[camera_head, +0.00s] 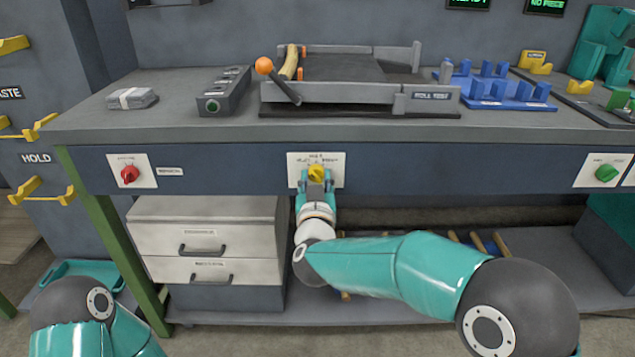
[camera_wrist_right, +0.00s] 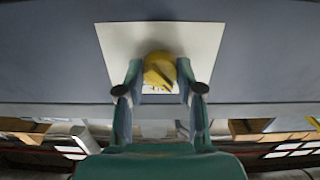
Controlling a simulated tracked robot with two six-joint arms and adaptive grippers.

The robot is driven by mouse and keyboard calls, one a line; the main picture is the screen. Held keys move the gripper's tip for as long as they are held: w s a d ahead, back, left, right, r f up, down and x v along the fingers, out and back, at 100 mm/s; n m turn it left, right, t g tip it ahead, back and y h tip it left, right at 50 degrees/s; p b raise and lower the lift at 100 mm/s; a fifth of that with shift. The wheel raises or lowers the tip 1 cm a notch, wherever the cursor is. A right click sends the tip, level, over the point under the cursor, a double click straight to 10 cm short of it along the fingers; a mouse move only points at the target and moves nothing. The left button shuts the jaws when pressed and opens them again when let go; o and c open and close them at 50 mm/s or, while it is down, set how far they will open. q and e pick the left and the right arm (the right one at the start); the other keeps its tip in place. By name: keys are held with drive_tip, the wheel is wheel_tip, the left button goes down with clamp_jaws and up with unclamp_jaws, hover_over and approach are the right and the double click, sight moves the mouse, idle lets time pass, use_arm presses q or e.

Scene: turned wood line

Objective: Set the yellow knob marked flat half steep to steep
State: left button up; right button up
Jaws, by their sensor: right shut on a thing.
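The yellow knob (camera_head: 316,172) sits on a white plate (camera_head: 338,163) on the bench's front panel. Small print above the knob is too small to read fully in the head view. My right gripper (camera_head: 316,181) is shut on the yellow knob, a finger on each side. In the right wrist view the knob (camera_wrist_right: 158,69) shows between the fingertips of the right gripper (camera_wrist_right: 160,85), with a dark pointer line on its face slanting to the lower right. The white plate (camera_wrist_right: 205,42) is around it. My left arm shows at the lower left; its gripper is not in view.
A red knob (camera_head: 130,174) is left on the same panel, and a green knob (camera_head: 606,173) is right. The bench top (camera_head: 180,125) overhangs the panel. A drawer unit (camera_head: 205,240) stands below, left of my right gripper.

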drive_tip(key=m+b, duration=0.2)
drive_tip(key=m, duration=0.1)
drive_tip(key=shift+f+m, duration=0.1)
drive_tip(key=shift+m, duration=0.3)
drive_tip(key=m+b, duration=0.3)
drive_tip(key=m, duration=0.1)
drive_tip(key=shift+m, duration=0.3)
drive_tip(key=m+b, duration=0.3)
drive_tip(key=m, duration=0.1)
drive_tip(key=shift+m, duration=0.3)
drive_tip(key=shift+d+m+b, duration=0.1)
drive_tip(key=shift+m+b, duration=1.3)
drive_tip(key=shift+m, duration=0.7)
drive_tip(key=o, duration=1.1)
drive_tip(key=shift+w, duration=0.1)
drive_tip(key=shift+o, duration=0.2)
